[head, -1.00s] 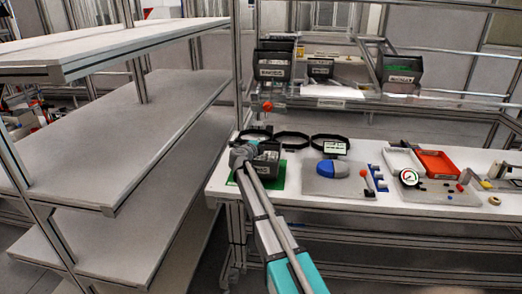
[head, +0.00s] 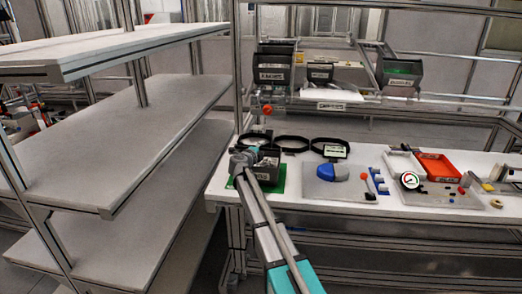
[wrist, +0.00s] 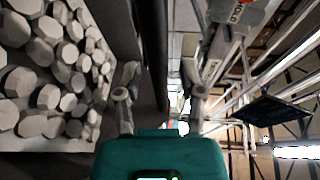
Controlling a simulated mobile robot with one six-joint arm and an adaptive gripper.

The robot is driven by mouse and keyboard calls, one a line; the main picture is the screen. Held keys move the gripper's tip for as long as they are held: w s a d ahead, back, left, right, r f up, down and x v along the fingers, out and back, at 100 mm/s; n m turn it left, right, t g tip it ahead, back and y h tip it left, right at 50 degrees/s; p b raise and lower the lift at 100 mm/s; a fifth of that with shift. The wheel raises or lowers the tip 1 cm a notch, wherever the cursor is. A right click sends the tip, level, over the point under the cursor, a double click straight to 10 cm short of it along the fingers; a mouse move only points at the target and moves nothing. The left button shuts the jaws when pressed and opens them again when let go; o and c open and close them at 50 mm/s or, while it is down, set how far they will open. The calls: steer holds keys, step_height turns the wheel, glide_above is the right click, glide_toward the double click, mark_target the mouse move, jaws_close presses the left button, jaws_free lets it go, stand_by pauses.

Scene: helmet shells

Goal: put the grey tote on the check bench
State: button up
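The grey tote (head: 268,171) is a dark grey open bin with a pale label. In the head view it is at the green mat on the left part of the white bench, beside my gripper (head: 246,158). In the wrist view, the tote's dark wall (wrist: 154,50) runs between the spread fingers of my gripper (wrist: 160,85). A gap shows between the wall and the right finger. Several pale grey faceted pieces (wrist: 50,65) fill the left of that view. The arm hides part of the tote, and its contact with the mat is unclear.
The white bench (head: 420,202) also holds black rings (head: 291,144), a blue part (head: 328,172), a dial gauge (head: 410,180) and a red tray (head: 438,167). Labelled bins (head: 275,74) stand on a rack behind. Empty grey shelves (head: 125,140) stand at left.

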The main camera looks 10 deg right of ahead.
steer(key=shift+r, duration=0.15)
steer(key=p+v, duration=0.1)
steer(key=v, duration=1.1)
steer(key=shift+p, duration=0.3)
steer(key=shift+r, duration=0.1)
stand_by(0.6)
